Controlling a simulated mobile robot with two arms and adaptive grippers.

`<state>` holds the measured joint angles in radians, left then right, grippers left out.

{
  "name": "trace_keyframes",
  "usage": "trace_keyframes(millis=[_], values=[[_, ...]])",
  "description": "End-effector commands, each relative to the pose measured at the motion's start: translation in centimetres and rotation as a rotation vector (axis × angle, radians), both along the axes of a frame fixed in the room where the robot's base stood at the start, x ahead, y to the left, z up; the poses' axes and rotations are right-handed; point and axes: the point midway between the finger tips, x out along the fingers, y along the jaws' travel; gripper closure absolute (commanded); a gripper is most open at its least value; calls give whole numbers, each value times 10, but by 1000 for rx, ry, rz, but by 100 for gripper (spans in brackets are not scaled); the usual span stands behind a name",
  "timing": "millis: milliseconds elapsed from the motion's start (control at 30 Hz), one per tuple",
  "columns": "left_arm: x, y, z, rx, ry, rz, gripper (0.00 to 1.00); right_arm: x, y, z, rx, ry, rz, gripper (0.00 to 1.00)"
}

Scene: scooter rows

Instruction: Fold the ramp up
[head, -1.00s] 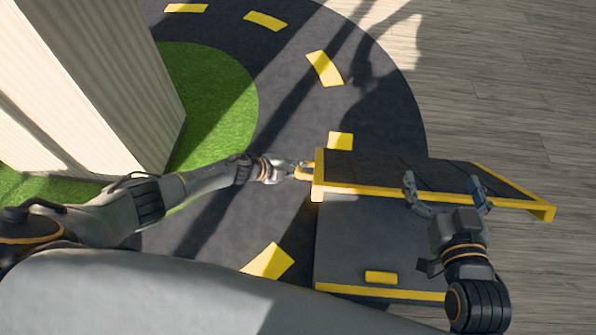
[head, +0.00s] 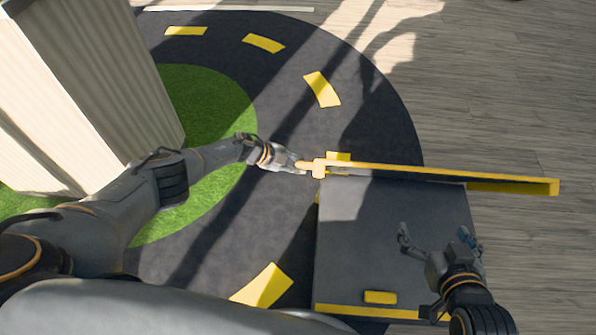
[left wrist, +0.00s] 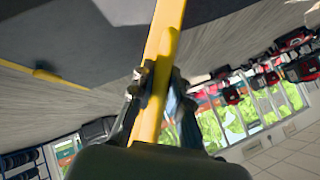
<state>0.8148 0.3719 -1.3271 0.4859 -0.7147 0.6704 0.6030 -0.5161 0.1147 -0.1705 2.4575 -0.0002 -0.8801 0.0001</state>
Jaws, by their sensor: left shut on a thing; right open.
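The ramp (head: 440,174) is a dark panel with yellow edges, seen almost edge-on in the head view, so it stands steeply raised at the back of a dark platform (head: 375,235). Its flat face is mostly hidden. My left gripper (head: 303,166) is shut on the yellow part at the ramp's left end. In the left wrist view, a yellow bar (left wrist: 163,50) runs between the fingers of the left gripper (left wrist: 155,95). My right gripper (head: 434,236) is open and empty over the platform's right side, apart from the ramp.
A small yellow block (head: 380,297) and a yellow front edge (head: 350,310) mark the platform's near side. A pale ribbed block (head: 90,80) stands at the left on green turf (head: 215,110). The wooden floor (head: 520,90) at the right is clear.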

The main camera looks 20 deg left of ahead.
Motion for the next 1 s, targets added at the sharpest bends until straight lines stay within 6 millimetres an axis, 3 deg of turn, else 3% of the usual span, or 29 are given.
trace_keyframes(millis=[633, 667, 733, 767, 1000], values=[[8, 0, 6, -6, 17, 3, 100, 2, 2, 3, 6, -22, 3, 0], [8, 0, 6, -6, 17, 3, 78, 2, 2, 3, 6, -22, 3, 0], [8, 0, 6, -6, 18, 2, 63, 3, 2, 3, 6, -22, 3, 0], [8, 0, 5, -6, 18, 2, 60, 3, 2, 3, 6, -22, 3, 0], [7, 1, 5, -6, 19, 3, 60, 3, 2, 4, 7, -25, 3, 0]])
